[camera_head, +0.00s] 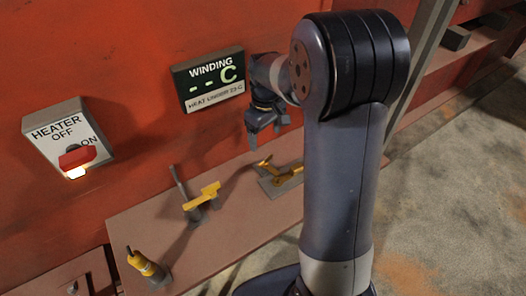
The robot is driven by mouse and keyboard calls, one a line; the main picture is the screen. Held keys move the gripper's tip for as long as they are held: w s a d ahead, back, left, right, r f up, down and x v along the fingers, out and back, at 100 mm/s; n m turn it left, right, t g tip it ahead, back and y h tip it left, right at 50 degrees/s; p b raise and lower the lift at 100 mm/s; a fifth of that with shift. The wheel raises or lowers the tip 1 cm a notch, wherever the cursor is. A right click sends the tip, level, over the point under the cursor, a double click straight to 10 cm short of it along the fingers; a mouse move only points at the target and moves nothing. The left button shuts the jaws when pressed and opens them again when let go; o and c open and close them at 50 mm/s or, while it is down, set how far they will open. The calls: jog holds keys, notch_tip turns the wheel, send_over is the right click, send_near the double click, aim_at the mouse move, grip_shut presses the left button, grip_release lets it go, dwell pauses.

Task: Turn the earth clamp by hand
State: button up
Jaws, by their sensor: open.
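No label marks the earth clamp, so I cannot tell for sure which fitting it is. A brass-yellow fitting with angled arms (283,174) sits on a flat grey plate (268,188) on the brown ledge. My gripper (262,138) is open, pointing down above and slightly left of this fitting, with a gap between them. Nothing shows between its fingers. To the left, a yellow bar-shaped piece (203,196) sits on a grey post with a dark rod beside it. A yellow-handled fitting (142,263) stands tilted at the ledge's near left.
The brown ledge (240,221) runs along the red wall (130,60). A winding display (210,82) reads "-- C". A heater box (68,137) has a red lever and a lit lamp. My arm hides the ledge's right part. Concrete floor (450,200) lies open at right.

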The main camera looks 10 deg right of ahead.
aim_at(265, 159)
notch_tip(265, 159, down, 10)
jog(key=shift+s+r, duration=0.1)
dwell(0.4)
jog(key=c, duration=1)
jog(key=shift+r+m, duration=0.1)
jog(key=shift+m, duration=1.4)
jog(key=o, duration=1)
notch_tip(265, 159, up, 11)
jog(key=shift+b, duration=0.45)
